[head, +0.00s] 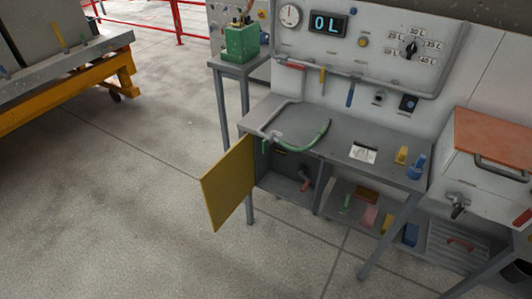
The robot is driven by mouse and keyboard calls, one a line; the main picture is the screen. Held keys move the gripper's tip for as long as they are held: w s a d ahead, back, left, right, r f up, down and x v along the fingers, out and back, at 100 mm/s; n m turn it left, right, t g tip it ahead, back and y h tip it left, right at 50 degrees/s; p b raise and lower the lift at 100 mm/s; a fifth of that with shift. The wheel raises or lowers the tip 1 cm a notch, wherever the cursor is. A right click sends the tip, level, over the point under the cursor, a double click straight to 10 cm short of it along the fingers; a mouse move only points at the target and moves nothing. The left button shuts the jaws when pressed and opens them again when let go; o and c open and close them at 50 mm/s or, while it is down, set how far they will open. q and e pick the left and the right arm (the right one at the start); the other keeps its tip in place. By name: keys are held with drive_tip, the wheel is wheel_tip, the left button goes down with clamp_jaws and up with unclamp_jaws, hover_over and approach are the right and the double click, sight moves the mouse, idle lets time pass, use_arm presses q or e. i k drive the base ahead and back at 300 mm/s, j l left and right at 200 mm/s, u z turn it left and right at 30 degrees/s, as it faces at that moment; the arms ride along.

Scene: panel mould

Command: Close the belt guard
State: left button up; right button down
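A flat yellow panel (230,182), which looks like the belt guard, stands swung open at the left front of the grey workbench (335,150). It is hinged near the bench's left front leg and sticks out toward the left front. Neither of my grippers shows in the head view, so nothing is seen touching the panel.
A green hose (318,137) and tap sit on the bench's left end. A side table (240,68) with a green box stands behind. Lower shelves hold small coloured items (370,216). A lidded unit (490,160) stands right. The floor (120,210) left of the panel is clear.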

sight(227, 184)
drive_tip(key=j+z, duration=0.1)
drive_tip(key=z, duration=0.2)
drive_tip(key=j+z, duration=0.15)
drive_tip(key=z, duration=0.15)
drive_tip(key=j+z, duration=0.15)
drive_tip(key=j, duration=0.3)
drive_tip(key=k+j+z, duration=0.15)
drive_tip(key=j, duration=0.25)
drive_tip(key=k+j+z, duration=0.15)
drive_tip(key=j, duration=0.3)
drive_tip(key=j+z, duration=0.15)
drive_tip(key=j, duration=0.25)
drive_tip(key=k+j+z, duration=0.15)
drive_tip(key=j, duration=0.25)
drive_tip(key=k+j, duration=0.15)
drive_tip(key=j, duration=0.2)
drive_tip(key=k+j, duration=0.15)
drive_tip(key=j, duration=0.2)
drive_tip(key=k+j, duration=0.1)
drive_tip(key=j, duration=0.25)
drive_tip(key=k+j, duration=0.15)
drive_tip(key=j, duration=0.2)
drive_tip(key=k+j, duration=0.15)
drive_tip(key=j, duration=0.2)
drive_tip(key=i+j+z, duration=0.25)
drive_tip(key=i+j, duration=0.25)
drive_tip(key=i+j+z, duration=0.25)
drive_tip(key=i+j, duration=0.35)
drive_tip(key=i, duration=0.1)
